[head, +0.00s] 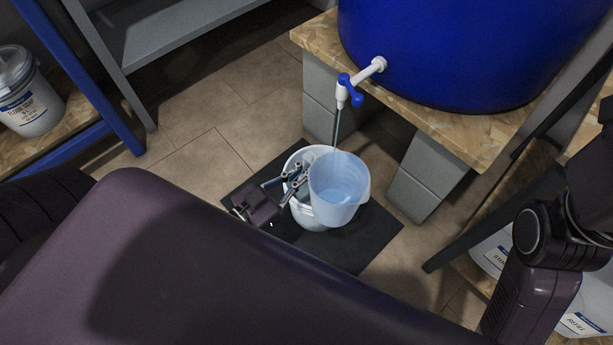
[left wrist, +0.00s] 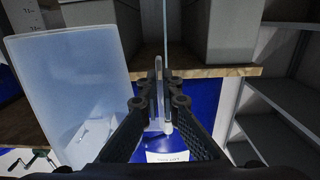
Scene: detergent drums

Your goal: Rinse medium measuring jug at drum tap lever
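The medium measuring jug (head: 338,192) is clear, pale blue and upright, over a white bucket (head: 303,216). In the left wrist view the jug (left wrist: 75,85) fills the left side. My left gripper (head: 296,178) is shut on the jug's handle, a clear strip between the fingers (left wrist: 158,100). A white tap with a blue lever (head: 351,89) sticks out of the blue drum (head: 460,50). A thin stream (head: 336,131) runs from the tap down to the jug's mouth. How much water is in the jug I cannot tell. My right gripper is out of view.
The drum stands on a chipboard top (head: 440,128) on grey blocks (head: 420,180). The bucket stands on a black mat (head: 365,232). A blue-framed shelf with a lidded tub (head: 32,105) is at left. More tubs (head: 490,255) sit on a low shelf at right.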

